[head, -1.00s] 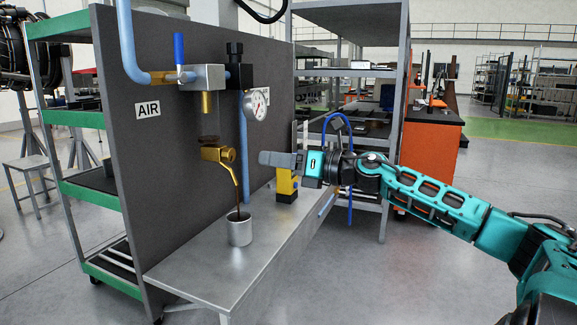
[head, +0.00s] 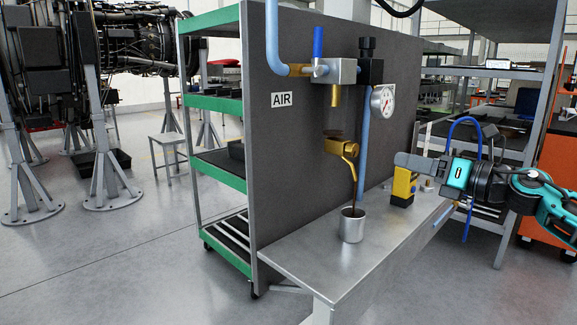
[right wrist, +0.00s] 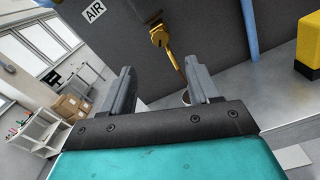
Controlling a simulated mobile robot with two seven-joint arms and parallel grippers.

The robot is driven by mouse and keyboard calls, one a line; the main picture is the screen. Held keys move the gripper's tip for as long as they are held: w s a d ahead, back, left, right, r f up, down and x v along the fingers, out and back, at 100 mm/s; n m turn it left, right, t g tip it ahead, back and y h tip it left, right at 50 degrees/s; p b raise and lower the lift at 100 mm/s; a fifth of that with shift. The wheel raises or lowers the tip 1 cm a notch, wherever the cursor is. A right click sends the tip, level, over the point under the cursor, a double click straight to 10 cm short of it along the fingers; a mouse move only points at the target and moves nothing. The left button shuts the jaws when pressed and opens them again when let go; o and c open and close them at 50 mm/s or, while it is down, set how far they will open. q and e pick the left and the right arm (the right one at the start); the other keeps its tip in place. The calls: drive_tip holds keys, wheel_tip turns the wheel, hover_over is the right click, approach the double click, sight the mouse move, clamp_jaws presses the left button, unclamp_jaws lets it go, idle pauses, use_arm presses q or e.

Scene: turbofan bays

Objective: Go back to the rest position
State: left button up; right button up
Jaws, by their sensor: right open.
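My right gripper (head: 407,160) reaches in from the right in the head view, level above the steel bench. In the right wrist view its two grey fingers (right wrist: 158,92) stand apart with nothing between them. Beyond the fingers is a brass spout (right wrist: 160,38) on the dark panel. In the head view the brass spout (head: 342,148) hangs over a metal cup (head: 352,225), with a dark stream running down into the cup. The gripper is to the right of both, apart from them. My left gripper is not in view.
A steel bench (head: 330,268) stands before the dark panel (head: 290,190) with an AIR label, blue pipes and a gauge (head: 383,99). A yellow and black block (head: 403,187) stands under the right gripper. A green shelf rack (head: 215,104) is behind.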

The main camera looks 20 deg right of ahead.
drive_tip(key=s+a+f+m+h+p, duration=0.2)
drive_tip(key=s+a+f+m, duration=0.1)
drive_tip(key=f+m, duration=0.45)
drive_tip(key=s+a+f+m+h+p, duration=0.2)
drive_tip(key=s+a+f+m+p, duration=0.1)
drive_tip(key=f+m, duration=0.5)
drive_tip(key=s+a+f+m+h+p, duration=0.25)
drive_tip(key=f+m, duration=0.35)
drive_tip(key=f, duration=0.3)
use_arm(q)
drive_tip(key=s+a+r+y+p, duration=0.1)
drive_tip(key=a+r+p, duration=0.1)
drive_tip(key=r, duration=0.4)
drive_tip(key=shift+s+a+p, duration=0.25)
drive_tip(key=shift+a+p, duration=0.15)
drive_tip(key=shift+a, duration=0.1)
use_arm(e)
drive_tip(key=s+a+f+m+g+y, duration=0.1)
drive_tip(key=s+a+f+m+g, duration=0.2)
drive_tip(key=a, duration=0.7)
drive_tip(key=s+a+f+m+g, duration=0.2)
drive_tip(key=s+a+f+m, duration=0.3)
drive_tip(key=s+a+m, duration=0.3)
drive_tip(key=shift+a+f+m+g+y, duration=0.3)
drive_tip(key=shift+a+m+g+y, duration=0.1)
drive_tip(key=shift+a+m, duration=0.35)
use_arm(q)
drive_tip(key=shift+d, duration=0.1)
